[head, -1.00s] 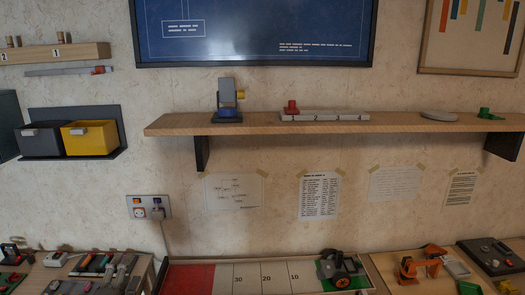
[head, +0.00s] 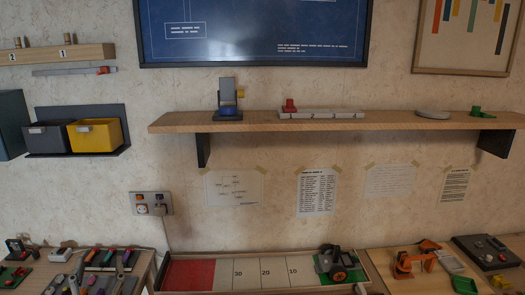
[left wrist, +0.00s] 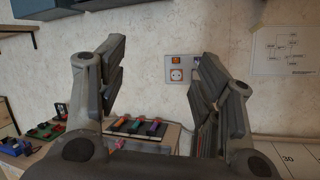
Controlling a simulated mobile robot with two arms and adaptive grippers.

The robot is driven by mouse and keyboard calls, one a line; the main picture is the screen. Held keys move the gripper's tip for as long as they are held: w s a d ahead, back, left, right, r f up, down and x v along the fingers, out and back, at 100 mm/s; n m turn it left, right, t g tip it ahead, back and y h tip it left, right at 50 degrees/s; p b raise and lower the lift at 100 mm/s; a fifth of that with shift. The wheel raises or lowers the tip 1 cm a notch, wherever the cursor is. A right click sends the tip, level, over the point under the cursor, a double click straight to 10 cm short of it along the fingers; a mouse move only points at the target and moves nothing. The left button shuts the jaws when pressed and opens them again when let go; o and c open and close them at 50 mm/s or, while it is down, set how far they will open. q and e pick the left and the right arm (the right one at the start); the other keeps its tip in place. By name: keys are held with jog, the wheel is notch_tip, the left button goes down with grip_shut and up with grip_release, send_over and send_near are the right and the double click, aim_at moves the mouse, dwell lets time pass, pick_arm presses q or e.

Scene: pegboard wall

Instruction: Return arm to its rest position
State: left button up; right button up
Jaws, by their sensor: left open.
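My left gripper (left wrist: 158,55) shows clearly in the left wrist view. Its two grey fingers stand wide apart, with nothing between them. Past the fingers I see the bare wall, a wall socket (left wrist: 176,75) and a bench with several coloured-handled tools (left wrist: 136,126). My right gripper shows in neither view.
A wooden shelf (head: 260,122) crosses the wall with several small objects on it. Grey (head: 47,138) and yellow (head: 95,135) bins hang at left. Benches run along the bottom, with a red-and-white numbered board (head: 188,275) in the middle.

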pick_arm(q)
jog(key=s+a+f+n+g+y, duration=0.25)
jog(key=s+f+n+g, duration=0.75)
jog(key=n, duration=1.4)
jog(key=s+d+f+n+g+h, duration=0.45)
jog(key=s+d+f, duration=0.25)
jog(key=s+d, duration=0.2)
jog(key=s+d+f+n+g+h, duration=0.3)
jog(key=s+d+f+n+h, duration=0.2)
jog(key=s+d+f, duration=0.35)
notch_tip(320, 180, down, 24)
jog(key=s+g, duration=0.1)
jog(key=s, duration=0.1)
jog(key=s+a+f+g, duration=0.1)
jog(key=s+a+f, duration=0.1)
jog(key=s+f, duration=1.3)
jog(key=shift+s+f, duration=0.4)
jog(key=shift+s, duration=0.45)
